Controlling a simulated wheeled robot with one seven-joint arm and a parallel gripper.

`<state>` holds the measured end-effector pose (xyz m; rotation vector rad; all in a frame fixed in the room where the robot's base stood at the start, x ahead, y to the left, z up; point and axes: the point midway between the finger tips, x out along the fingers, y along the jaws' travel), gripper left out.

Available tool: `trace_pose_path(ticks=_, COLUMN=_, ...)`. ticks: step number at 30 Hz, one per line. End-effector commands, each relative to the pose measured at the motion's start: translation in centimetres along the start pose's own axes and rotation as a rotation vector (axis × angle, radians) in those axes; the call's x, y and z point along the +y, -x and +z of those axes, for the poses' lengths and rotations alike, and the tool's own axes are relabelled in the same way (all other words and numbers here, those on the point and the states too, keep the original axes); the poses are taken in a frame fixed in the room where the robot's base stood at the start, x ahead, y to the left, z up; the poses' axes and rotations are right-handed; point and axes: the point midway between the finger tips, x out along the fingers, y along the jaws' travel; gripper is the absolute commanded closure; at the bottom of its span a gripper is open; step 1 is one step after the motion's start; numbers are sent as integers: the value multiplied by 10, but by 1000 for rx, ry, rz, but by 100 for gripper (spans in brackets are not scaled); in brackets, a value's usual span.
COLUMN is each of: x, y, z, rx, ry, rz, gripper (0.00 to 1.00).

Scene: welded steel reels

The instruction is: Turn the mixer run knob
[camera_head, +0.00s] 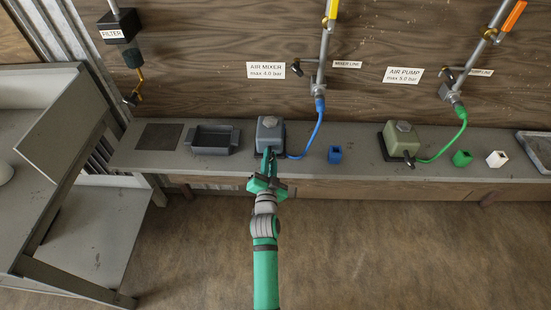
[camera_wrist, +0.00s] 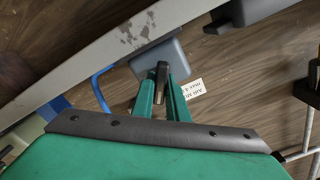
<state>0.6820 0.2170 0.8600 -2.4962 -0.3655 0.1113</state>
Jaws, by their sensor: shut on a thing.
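The air mixer is a small blue-grey box (camera_head: 270,131) on the bench, with a blue hose at its right side. It also shows in the wrist view (camera_wrist: 150,60). Its run knob, a dark narrow lever (camera_wrist: 161,73), sticks out of the front face and sits between my fingertips. My gripper (camera_head: 267,158) reaches the front of the box from below. In the wrist view my gripper (camera_wrist: 162,82) has its two green fingers closed in on the knob. The fingers hide the knob in the head view.
A dark tray (camera_head: 211,140) stands left of the mixer. The blue hose (camera_head: 316,135) rises to the wall pipe.

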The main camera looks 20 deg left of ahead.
Motion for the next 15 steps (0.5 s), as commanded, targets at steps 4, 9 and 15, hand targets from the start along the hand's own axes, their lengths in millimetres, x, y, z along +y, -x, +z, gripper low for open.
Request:
trace_pose_path(ticks=4, x=8, y=1, z=3, rx=-8, ry=127, rz=14, gripper=100)
trace_pose_path(ticks=9, x=10, y=2, z=3, rx=-9, ry=287, rz=17, gripper=100)
trace_pose_path(ticks=15, x=12, y=2, z=2, rx=-11, ry=478, rz=20, gripper=100)
